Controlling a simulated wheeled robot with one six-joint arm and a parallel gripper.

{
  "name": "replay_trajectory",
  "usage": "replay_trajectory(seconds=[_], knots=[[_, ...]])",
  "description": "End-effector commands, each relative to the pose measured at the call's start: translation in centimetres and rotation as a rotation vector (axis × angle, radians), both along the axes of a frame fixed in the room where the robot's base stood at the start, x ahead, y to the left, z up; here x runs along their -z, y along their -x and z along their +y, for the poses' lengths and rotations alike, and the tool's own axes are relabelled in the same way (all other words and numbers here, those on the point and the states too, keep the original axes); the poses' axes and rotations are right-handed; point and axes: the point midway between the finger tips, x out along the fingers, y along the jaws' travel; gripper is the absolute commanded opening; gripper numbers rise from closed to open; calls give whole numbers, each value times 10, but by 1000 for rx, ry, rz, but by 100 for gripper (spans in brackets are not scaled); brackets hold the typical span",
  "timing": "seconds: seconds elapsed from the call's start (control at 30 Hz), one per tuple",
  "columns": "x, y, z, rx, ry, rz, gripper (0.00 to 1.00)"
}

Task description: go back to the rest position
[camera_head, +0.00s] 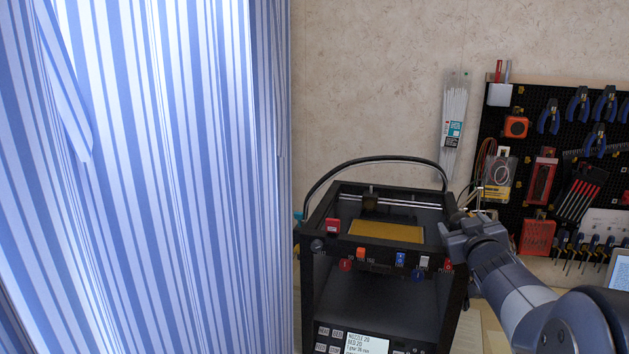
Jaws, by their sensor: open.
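My gripper (459,226) is at the upper right edge of a black 3D printer (447,300). My arm reaches in from the lower right corner. The jaws are open, and I see nothing held between them. Whether the gripper touches the printer frame cannot be told from this view. The printer has a yellow plate (386,231) near its top and a small lit screen (367,343) low on its front.
A blue and white striped curtain (150,180) fills the left side. A black pegboard (535,125) with pliers and other tools hangs at the right, behind my arm. A black cable (385,158) arches over the printer. A bag of white ties (454,125) hangs on the wall.

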Motion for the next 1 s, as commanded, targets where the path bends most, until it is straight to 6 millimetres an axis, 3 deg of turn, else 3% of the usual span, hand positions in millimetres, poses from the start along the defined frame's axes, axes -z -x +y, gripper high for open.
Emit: replay_trajectory(seconds=[0.5, 1.0], knots=[[-7, 79, 12, 0, 0, -1, 68], [1, -5, 0, -1, -1, 1, 68]])
